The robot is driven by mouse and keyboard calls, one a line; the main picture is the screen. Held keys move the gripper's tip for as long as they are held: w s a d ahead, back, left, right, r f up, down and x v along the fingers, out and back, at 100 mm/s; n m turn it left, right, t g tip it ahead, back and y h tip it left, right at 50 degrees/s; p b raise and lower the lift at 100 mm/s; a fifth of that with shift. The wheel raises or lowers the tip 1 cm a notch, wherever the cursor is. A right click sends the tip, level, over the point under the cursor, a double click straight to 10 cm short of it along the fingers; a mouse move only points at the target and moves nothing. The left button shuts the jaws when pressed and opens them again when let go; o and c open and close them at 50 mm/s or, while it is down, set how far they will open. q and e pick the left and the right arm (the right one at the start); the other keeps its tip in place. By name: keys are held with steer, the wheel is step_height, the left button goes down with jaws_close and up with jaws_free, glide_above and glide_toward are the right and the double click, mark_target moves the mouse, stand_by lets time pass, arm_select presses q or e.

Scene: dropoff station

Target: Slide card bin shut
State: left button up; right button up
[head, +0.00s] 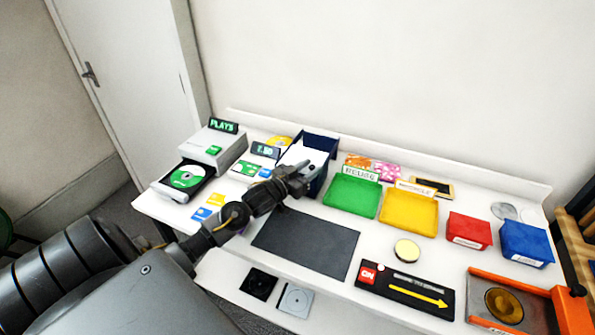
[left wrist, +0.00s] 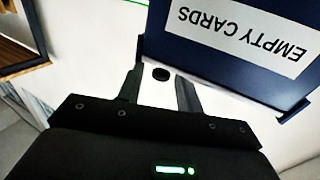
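The card bin is a dark blue box (head: 320,141) at the back of the white table, with a white surface showing at its top. In the left wrist view its dark blue front (left wrist: 170,42) carries an upside-down label reading EMPTY CARDS. My left gripper (head: 308,168) is at the front of the bin and hides part of it. In the left wrist view the two fingers (left wrist: 159,88) are apart, just beside the bin's label side. A small dark disc (left wrist: 161,74) shows between the fingertips; I cannot tell whether they touch it. My right gripper is not in view.
A grey disc player (head: 205,150) with its tray out stands on the left. Green (head: 352,197) and yellow (head: 409,213) trays are right of the bin. Red (head: 468,231) and blue (head: 526,243) boxes stand farther right. A dark mat (head: 306,244) lies bare in front.

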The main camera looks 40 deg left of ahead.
arm_select(q)
steer(key=s+a+b, duration=0.1)
steer(key=s+b, duration=0.1)
steer(key=s, duration=0.8)
